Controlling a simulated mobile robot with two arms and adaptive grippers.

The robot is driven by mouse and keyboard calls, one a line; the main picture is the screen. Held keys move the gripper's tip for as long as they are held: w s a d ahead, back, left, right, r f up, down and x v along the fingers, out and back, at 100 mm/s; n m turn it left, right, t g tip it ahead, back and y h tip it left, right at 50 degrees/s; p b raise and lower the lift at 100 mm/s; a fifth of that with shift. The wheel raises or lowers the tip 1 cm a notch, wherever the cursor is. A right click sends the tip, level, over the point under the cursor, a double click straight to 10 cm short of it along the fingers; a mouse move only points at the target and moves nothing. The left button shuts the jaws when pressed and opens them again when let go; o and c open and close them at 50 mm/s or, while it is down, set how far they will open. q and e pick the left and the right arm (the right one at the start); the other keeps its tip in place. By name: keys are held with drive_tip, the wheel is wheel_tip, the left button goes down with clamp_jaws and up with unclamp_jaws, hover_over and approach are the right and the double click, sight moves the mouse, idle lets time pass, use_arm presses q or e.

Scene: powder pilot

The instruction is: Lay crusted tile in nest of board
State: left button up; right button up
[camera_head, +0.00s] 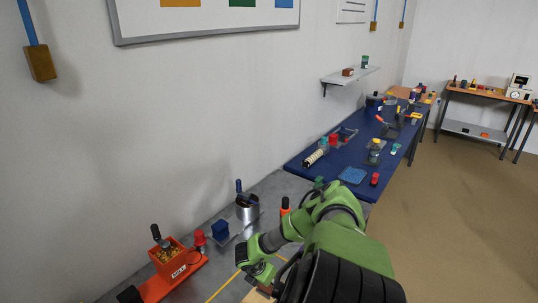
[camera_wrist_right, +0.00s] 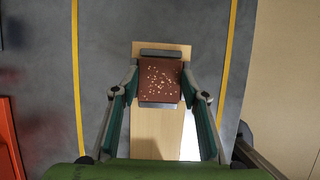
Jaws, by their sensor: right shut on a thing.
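The crusted tile (camera_wrist_right: 160,82) is reddish brown with pale specks on top. In the right wrist view it sits between the two fingers of my right gripper (camera_wrist_right: 160,75), which is shut on its left and right sides. Under it is a pale wooden board (camera_wrist_right: 156,130) with a grey strip (camera_wrist_right: 160,53) just beyond the tile's far edge. I cannot tell if the tile rests in the nest or hangs just above it. My left gripper is not in view.
Yellow lines (camera_wrist_right: 230,60) run on the grey table on both sides of the board. An orange hopper (camera_head: 172,262), a blue block (camera_head: 220,229) and a metal pot (camera_head: 247,208) stand left of my arm. A blue-topped table (camera_head: 345,150) with several items lies farther back.

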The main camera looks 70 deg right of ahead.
drive_tip(key=o, duration=1.2)
drive_tip(key=shift+s+a+f, duration=0.35)
drive_tip(key=shift+a+f, duration=0.3)
drive_tip(key=shift+f, duration=0.1)
drive_tip(key=shift+c, duration=0.2)
drive_tip(key=shift+w+d+f, duration=0.1)
drive_tip(key=shift+d+f, duration=0.25)
drive_tip(key=shift+d, duration=0.05)
drive_tip(key=shift+a+r, duration=0.25)
drive_tip(key=shift+w+d, duration=0.1)
drive_tip(key=shift+r, duration=0.1)
